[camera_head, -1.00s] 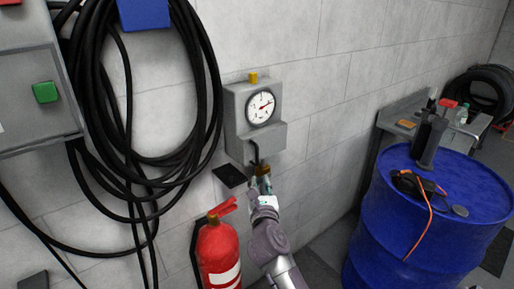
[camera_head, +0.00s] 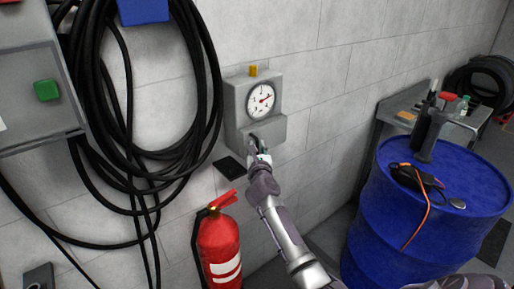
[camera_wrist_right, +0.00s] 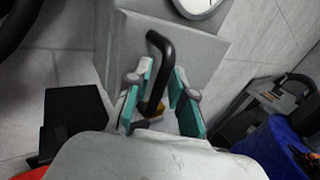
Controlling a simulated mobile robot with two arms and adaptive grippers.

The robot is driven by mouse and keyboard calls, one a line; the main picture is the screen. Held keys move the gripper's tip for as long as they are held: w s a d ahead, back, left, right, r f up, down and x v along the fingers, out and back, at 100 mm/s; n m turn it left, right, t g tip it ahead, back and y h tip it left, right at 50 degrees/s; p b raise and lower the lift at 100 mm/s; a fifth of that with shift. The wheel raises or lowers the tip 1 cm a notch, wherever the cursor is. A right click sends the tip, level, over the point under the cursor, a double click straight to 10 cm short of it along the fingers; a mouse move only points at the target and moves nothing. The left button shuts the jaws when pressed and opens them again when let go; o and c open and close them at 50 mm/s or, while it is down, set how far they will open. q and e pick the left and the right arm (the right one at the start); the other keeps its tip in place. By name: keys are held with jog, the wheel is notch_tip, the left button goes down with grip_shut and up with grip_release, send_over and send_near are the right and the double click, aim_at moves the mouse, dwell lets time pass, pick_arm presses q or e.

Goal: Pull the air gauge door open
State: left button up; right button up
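The air gauge (camera_head: 241,104) is a grey box on the wall with a round white dial (camera_head: 261,101) and a red needle. Its door looks shut. A black curved handle (camera_wrist_right: 160,65) stands out from the lower grey front. My right gripper (camera_head: 258,149) is at the handle, just below the dial. In the right wrist view its teal-padded fingers (camera_wrist_right: 160,100) are apart, one on each side of the handle, with gaps visible. It is open and not closed on the handle. My left gripper is not in view.
A red fire extinguisher (camera_head: 218,246) stands below left of the gauge. Black hoses (camera_head: 84,110) hang on the left wall by a grey box with a green button (camera_head: 47,90). A blue drum (camera_head: 420,220) with items on top stands at the right.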

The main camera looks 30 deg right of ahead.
grip_shut()
dwell(0.5)
